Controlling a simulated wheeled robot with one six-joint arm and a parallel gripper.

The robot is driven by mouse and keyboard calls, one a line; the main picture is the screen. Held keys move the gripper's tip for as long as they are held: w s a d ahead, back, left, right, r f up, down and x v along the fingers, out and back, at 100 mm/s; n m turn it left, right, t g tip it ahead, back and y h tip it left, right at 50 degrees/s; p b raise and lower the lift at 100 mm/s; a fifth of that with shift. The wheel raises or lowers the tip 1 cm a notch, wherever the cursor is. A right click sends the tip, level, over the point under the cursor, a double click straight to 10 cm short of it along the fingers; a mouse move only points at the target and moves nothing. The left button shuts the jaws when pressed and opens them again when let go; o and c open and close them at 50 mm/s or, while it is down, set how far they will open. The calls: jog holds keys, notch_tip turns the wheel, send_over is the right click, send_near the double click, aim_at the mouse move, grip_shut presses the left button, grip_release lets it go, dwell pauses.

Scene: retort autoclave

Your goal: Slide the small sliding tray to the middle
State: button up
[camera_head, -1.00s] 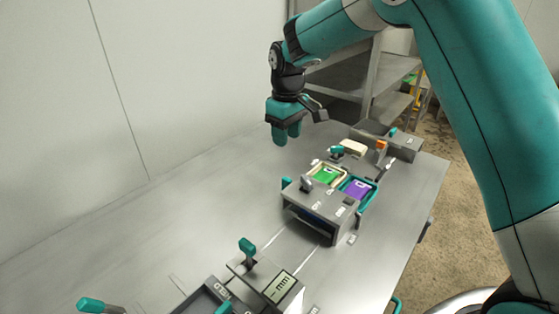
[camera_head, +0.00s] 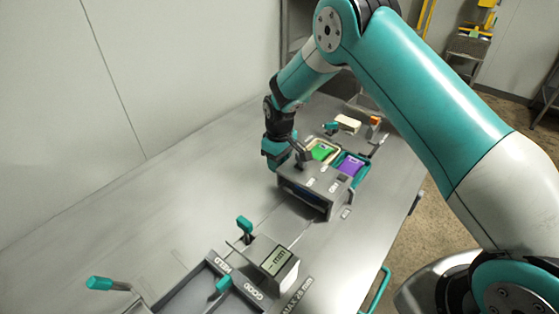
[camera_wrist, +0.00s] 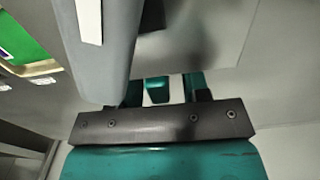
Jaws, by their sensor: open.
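The small sliding tray seems to be the piece with two pockets on a grey box (camera_head: 305,196) in the head view. One pocket has a cream frame (camera_head: 334,158) around a green pouch (camera_head: 320,152); the other has a teal frame (camera_head: 362,172) around a purple pouch (camera_head: 350,166). My gripper (camera_head: 276,163) is open and low at the box's left side. In the wrist view a small teal knob (camera_wrist: 157,90) shows between the fingers of my gripper (camera_wrist: 165,92); contact cannot be told. My gripper hides that side of the box in the head view.
A gauge block with a display (camera_head: 272,262) and teal-handled levers (camera_head: 244,225) stand at the front. A cream block (camera_head: 347,124) and an orange piece (camera_head: 375,121) are behind the box. The metal table (camera_head: 150,210) is clear on the left.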

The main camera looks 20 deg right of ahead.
jog(key=shift+f, duration=0.4)
grip_shut()
jog(key=s+a, duration=0.2)
jog(key=a, duration=0.1)
jog(key=s+a, duration=0.2)
jog(key=a, duration=0.2)
jog(key=s+a, duration=0.3)
jog(key=shift+a+r, duration=0.1)
jog(key=shift+a, duration=0.15)
grip_release()
notch_tip(320, 180, up, 17)
jog(key=b, duration=0.2)
jog(key=shift+r+b, duration=0.2)
jog(key=shift+b, duration=0.1)
